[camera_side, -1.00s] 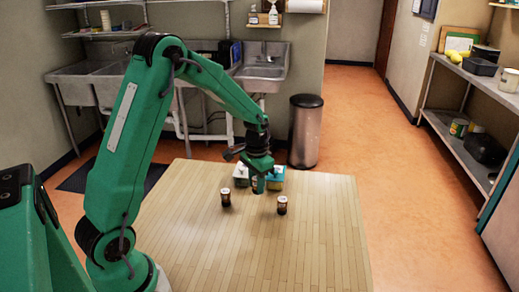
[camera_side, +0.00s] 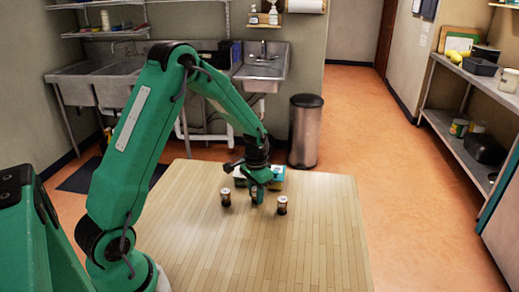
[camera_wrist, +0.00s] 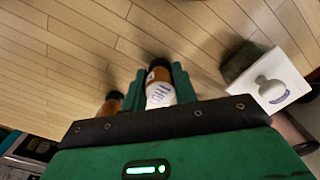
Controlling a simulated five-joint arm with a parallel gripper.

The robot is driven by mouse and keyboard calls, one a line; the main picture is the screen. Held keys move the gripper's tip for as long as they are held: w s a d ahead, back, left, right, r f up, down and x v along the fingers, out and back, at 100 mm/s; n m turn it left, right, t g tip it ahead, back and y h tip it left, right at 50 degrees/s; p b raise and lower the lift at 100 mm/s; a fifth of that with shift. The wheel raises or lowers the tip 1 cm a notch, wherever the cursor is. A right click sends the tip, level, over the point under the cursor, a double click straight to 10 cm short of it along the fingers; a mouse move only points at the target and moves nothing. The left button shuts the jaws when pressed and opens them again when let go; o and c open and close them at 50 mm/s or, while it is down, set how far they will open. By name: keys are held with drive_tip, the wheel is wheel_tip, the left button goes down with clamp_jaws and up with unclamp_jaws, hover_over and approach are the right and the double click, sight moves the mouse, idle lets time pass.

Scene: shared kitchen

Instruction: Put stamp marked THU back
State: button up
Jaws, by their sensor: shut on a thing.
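My gripper (camera_side: 257,188) is low over the wooden table, shut on a small stamp. In the wrist view the held stamp (camera_wrist: 160,93) sits between the fingers, with a brown-and-black end and a white label. The label's letters are too blurred to read surely. A second dark stamp stands upright on the table to the left (camera_side: 225,197), and it also shows in the wrist view (camera_wrist: 113,102). A third upright stamp (camera_side: 282,205) stands to the right. The held stamp is between these two in the side view; whether it touches the table I cannot tell.
Behind my gripper are small boxes, one teal and yellow (camera_side: 278,175). The wrist view shows a white-topped box with a round knob (camera_wrist: 272,88). The wooden table (camera_side: 300,250) is clear at the front. A bin (camera_side: 305,130) stands beyond it.

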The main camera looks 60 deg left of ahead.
drive_tip(key=shift+f, duration=0.1)
drive_tip(key=o, duration=1)
wheel_tip(320, 180, up, 11)
drive_tip(key=shift+r, duration=0.65)
